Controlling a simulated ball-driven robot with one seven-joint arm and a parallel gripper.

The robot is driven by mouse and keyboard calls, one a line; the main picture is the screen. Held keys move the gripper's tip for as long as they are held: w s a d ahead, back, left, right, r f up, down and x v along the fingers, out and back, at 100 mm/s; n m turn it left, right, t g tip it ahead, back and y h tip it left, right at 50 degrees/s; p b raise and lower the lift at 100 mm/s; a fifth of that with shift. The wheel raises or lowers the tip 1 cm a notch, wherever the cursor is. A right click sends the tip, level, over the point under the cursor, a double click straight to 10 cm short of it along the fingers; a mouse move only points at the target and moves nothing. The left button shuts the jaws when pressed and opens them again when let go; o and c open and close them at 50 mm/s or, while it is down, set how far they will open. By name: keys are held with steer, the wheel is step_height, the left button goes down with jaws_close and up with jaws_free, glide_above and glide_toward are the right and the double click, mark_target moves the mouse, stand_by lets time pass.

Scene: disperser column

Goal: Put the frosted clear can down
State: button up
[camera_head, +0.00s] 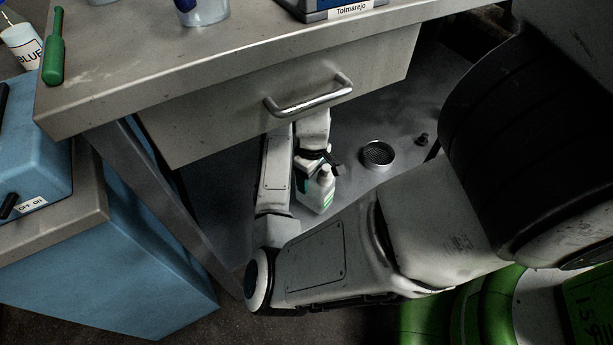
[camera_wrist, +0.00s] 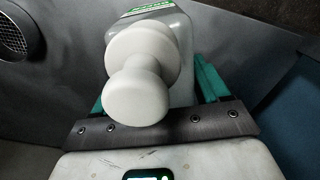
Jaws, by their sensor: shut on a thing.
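The frosted clear can (camera_head: 318,192) has a white cap and a green and white label. It is below the bench drawer, over the grey lower surface (camera_head: 345,205). My gripper (camera_head: 316,166) is shut on it from above. In the wrist view the white cap hides much of the can (camera_wrist: 178,28), and the teal fingers show on both sides of it. I cannot tell whether the can's base touches the surface. The arm hides part of the area left of the can.
A bench leg (camera_head: 150,190) and blue cabinet (camera_head: 120,270) are left. Bare surface lies between can and sieve.

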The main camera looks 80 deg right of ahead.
steer(key=shift+w+d+f+b, duration=0.5)
steer(key=shift+d+f+b, duration=0.1)
steer(key=shift+f+b, duration=0.2)
steer(key=shift+w+d+f+b, duration=0.45)
steer(key=shift+d+f+b, duration=0.2)
steer(key=shift+f, duration=0.4)
steer(key=o, duration=1.4)
steer(key=shift+o, duration=0.2)
steer(key=shift+r+p, duration=1.85)
steer(key=shift+r, duration=2.05)
